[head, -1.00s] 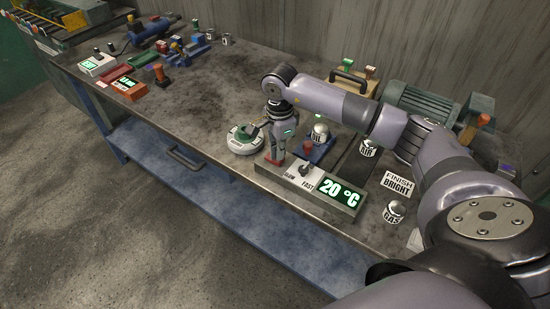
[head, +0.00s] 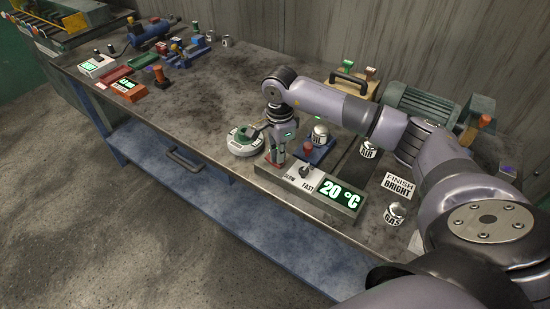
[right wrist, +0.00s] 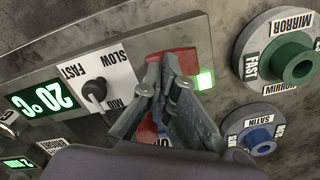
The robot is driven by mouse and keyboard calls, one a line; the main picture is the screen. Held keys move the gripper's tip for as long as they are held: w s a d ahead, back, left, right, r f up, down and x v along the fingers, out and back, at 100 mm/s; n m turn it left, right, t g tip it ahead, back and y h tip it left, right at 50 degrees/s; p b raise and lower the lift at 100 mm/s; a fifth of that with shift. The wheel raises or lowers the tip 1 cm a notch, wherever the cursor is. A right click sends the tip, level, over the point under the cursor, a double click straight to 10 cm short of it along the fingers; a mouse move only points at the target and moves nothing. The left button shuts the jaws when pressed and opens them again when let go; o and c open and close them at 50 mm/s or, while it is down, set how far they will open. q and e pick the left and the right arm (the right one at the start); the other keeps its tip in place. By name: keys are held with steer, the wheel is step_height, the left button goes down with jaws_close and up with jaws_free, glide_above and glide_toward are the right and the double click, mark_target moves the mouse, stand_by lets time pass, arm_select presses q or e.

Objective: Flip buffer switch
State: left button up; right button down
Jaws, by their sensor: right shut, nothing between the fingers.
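The grey buffer control box (head: 345,208) stands near the bench's front edge. It has a SLOW/MID/FAST plate with a dark knob (right wrist: 95,90) and a lit 20 °C display (right wrist: 45,100). At its other end, a red switch (right wrist: 186,58) shows in the right wrist view, with a lit green lamp (right wrist: 205,79) beside it. My right gripper (head: 277,160) is shut and empty, pointing down at the red switch end. Its fingertips (right wrist: 165,58) partly cover the switch; I cannot tell whether they touch it. My left gripper is out of view.
A round green-topped dial (head: 244,138) sits left of my right gripper. A blue knob (right wrist: 262,140) labelled SATIN is nearby. AIR (head: 367,148) and GAS (head: 395,213) knobs and a FINISH BRIGHT sign (head: 398,185) lie to the right. The bench's left middle is mostly clear.

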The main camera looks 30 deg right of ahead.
steer(key=shift+r+p, duration=1.55)
steer(key=shift+r, duration=1.75)
steer(key=shift+f, duration=0.1)
